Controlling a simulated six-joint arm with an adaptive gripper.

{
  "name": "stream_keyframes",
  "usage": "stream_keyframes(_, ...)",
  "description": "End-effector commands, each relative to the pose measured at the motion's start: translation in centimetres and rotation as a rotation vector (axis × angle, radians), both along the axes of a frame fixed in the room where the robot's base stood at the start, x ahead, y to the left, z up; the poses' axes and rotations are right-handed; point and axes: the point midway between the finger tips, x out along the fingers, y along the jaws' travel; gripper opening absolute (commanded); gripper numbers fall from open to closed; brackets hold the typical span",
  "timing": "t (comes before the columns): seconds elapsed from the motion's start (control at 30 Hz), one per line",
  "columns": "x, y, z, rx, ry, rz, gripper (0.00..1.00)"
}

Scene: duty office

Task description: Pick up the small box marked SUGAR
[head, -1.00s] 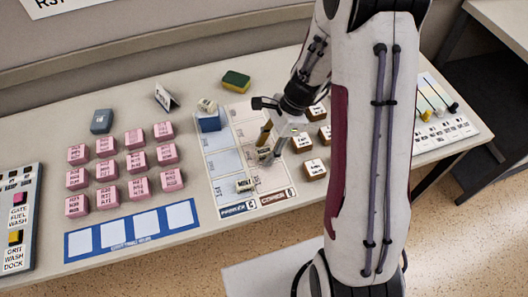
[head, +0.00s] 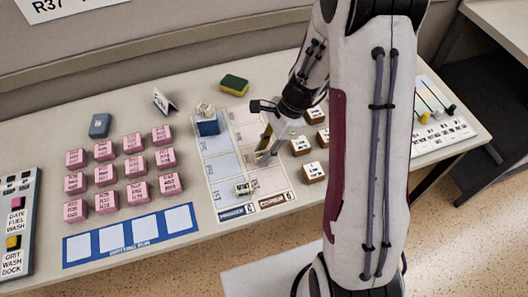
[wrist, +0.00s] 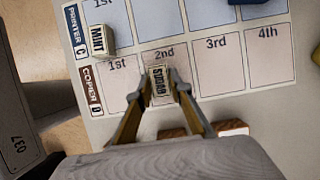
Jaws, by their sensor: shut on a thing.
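The small pale box marked SUGAR (wrist: 161,86) stands on the 2nd square of the COPIER row in the wrist view. My gripper (wrist: 158,84) is shut on it, one finger on each side. Whether the box touches the mat or is lifted slightly I cannot tell. In the head view my gripper (head: 266,153) is low over the mat, and its fingers mostly hide the box.
A similar box marked MINT (wrist: 102,40) sits on the printed mat (head: 223,172) by the PRINTER 1st square. A blue block (head: 208,127) carries another small box (head: 205,109). Several brown blocks (head: 300,146) stand close right; several pink blocks (head: 137,166) stand left.

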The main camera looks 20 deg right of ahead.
Motion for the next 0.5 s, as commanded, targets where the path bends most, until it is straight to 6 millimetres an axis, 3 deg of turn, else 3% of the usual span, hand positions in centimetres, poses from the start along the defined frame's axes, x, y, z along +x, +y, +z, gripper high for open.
stream_keyframes(0.27, 0.1, 0.0, 1.7, 0.0, -0.004, 0.001, 0.04)
stream_keyframes(0.5, 0.1, 0.0, 4.6, 0.0, -0.004, 0.001, 0.04)
